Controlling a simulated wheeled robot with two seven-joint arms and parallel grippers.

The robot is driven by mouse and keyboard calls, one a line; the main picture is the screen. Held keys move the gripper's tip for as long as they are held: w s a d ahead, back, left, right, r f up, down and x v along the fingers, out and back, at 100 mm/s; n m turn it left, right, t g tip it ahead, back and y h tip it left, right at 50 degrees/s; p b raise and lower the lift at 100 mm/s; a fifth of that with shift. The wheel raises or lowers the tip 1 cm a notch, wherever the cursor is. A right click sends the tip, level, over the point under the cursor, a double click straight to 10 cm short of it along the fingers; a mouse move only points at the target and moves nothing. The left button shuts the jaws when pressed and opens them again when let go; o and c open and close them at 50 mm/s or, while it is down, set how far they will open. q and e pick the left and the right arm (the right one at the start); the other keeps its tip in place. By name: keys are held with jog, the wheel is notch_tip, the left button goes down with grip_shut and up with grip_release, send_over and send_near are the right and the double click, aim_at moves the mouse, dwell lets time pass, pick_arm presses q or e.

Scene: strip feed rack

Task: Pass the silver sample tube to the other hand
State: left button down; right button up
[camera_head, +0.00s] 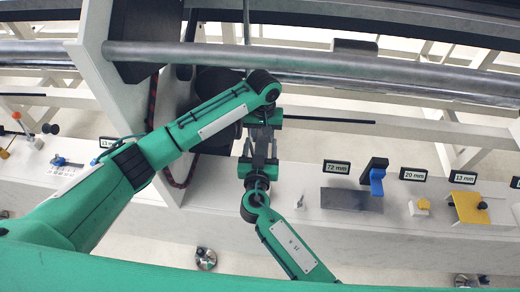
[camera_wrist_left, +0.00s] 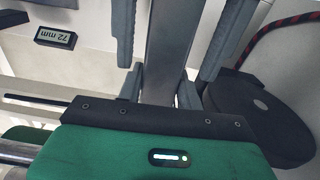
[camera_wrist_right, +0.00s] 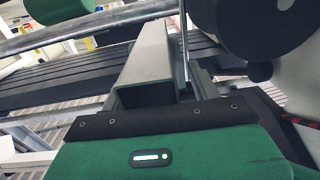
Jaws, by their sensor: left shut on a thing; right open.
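The silver sample tube (camera_wrist_left: 165,55) is a grey square tube between the two fingers of my left gripper (camera_wrist_left: 172,45) in the left wrist view. In the right wrist view the tube (camera_wrist_right: 150,62) shows its hollow square end close to the palm of my right gripper (camera_wrist_right: 170,85). In the head view my left gripper (camera_head: 264,130) and my right gripper (camera_head: 255,155) face each other closely, and they largely hide the tube. The right gripper is open; its fingers are hard to make out and contact with the tube cannot be told.
A white bench carries several length signs, such as the 72 mm sign (camera_head: 336,167), a grey plate (camera_head: 351,199), a blue block (camera_head: 376,182) and a yellow plate (camera_head: 468,207). A round dark reel (camera_wrist_left: 262,115) and a red-black cable (camera_wrist_left: 275,32) are near the left gripper. Rails run behind.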

jog(key=c, duration=1.3)
pick_arm(q)
jog(key=c, duration=0.8)
grip_release()
jog(key=shift+c, duration=0.2)
pick_arm(e)
jog(key=shift+r, duration=0.1)
grip_shut()
pick_arm(q)
jog(key=shift+r, duration=0.2)
